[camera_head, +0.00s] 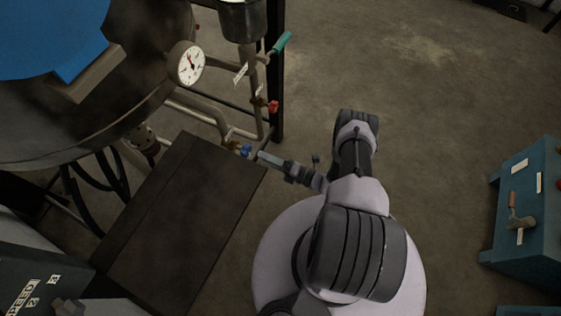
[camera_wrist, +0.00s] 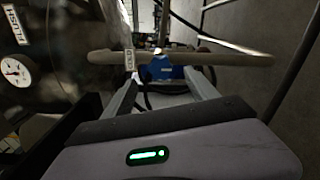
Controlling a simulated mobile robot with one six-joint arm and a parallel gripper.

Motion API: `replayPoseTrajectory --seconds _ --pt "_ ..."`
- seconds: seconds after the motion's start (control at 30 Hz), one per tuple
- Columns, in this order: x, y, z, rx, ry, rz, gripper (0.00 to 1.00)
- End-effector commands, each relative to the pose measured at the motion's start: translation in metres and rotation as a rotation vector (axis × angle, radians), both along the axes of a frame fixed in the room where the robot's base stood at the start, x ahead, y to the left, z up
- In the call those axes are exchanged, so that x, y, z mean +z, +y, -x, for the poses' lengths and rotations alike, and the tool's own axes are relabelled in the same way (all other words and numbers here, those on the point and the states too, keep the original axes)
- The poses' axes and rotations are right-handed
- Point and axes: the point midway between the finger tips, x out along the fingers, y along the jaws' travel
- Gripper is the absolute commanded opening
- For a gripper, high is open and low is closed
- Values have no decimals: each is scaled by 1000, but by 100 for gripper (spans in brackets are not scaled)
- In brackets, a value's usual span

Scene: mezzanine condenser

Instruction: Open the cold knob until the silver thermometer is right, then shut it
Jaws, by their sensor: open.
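The blue knob (camera_head: 246,150), which I take as the cold knob, sits on the low pipework at the dark platform's far corner. In the wrist view the blue knob (camera_wrist: 168,72) shows straight ahead, between the ends of my fingers. My gripper (camera_head: 264,158) is open, just right of the knob. I cannot tell whether the fingers touch it. A round white dial with a pale metal rim (camera_head: 190,65) is on the big dark vessel. A dial also shows at the left of the wrist view (camera_wrist: 16,72). Its reading is too small to tell.
A red knob (camera_head: 273,106) and a green-handled lever (camera_head: 281,43) are on pipes above the blue knob. The dark platform (camera_head: 175,225) lies left of my arm. A teal cabinet (camera_head: 528,205) stands at the right. The floor between is clear.

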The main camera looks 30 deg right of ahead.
Motion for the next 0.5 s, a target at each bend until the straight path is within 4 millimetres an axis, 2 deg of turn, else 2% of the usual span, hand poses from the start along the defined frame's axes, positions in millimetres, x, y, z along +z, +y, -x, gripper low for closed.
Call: replayPoseTrajectory --seconds 0.1,0.2,0.33,0.5 --pt "2 -20 26 -5 1 0 67" --pt "1 -30 41 -4 1 -2 67" --pt "0 -35 50 0 1 -1 67" --pt "-1 -36 51 1 1 -1 67"
